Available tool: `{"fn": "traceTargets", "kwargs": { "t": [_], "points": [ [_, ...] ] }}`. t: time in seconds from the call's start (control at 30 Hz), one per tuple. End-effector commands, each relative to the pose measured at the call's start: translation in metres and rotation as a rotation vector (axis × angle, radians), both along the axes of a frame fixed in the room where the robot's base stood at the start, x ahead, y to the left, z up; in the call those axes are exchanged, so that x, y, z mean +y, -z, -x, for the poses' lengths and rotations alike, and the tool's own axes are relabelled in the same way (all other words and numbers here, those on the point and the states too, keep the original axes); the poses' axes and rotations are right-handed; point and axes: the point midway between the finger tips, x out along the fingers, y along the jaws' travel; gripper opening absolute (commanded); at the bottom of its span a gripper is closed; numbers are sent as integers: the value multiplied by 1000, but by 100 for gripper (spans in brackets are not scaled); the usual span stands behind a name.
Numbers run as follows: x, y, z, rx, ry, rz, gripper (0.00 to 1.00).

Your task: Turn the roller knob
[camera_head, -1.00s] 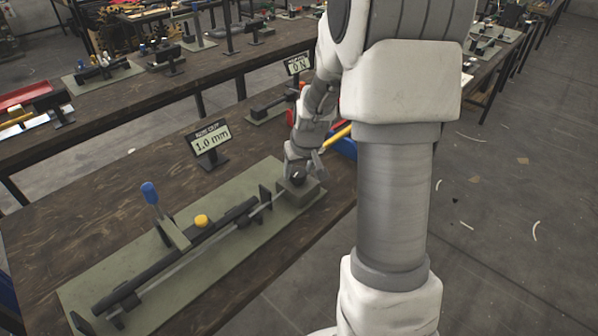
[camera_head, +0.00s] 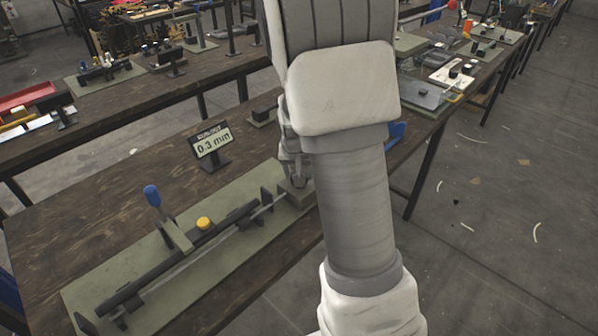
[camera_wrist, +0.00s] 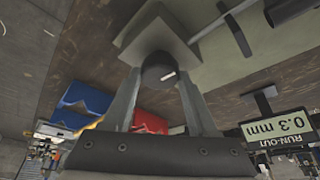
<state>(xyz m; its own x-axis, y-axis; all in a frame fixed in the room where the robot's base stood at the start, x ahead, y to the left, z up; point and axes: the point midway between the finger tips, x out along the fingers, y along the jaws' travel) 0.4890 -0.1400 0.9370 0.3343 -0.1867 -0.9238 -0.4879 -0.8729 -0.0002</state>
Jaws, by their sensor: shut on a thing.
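The roller knob (camera_wrist: 160,68) is a dark round knob with a white mark, on a grey-green block (camera_wrist: 158,30) in the wrist view. My gripper (camera_wrist: 160,78) is shut on the knob, one finger on each side. In the head view my arm hides most of the knob and gripper; part of the block (camera_head: 299,196) shows at the right end of the green base plate (camera_head: 160,290). A long dark roller assembly (camera_head: 180,258) lies along the plate. The run-out display (camera_head: 212,143) reads 0.3 mm, also in the wrist view (camera_wrist: 276,130).
A blue-handled lever (camera_head: 153,196) and a yellow button (camera_head: 204,223) stand on the fixture. Blue (camera_wrist: 82,100) and red (camera_wrist: 148,122) bins show in the wrist view. The wooden bench (camera_head: 100,200) is bare left of the plate.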

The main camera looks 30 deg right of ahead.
Motion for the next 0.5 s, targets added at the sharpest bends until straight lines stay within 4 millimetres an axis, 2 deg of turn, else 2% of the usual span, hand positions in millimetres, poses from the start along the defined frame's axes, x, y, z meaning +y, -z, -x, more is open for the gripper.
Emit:
{"fn": "traceTargets", "kwargs": {
  "t": [0.23,0.27,0.4,0.5],
  "points": [
    [0,0,0,1,-1,0,3],
    [0,0,0,1,-1,0,62],
    [0,0,0,1,-1,0,87],
    [0,0,0,1,-1,0,88]
  ]
}}
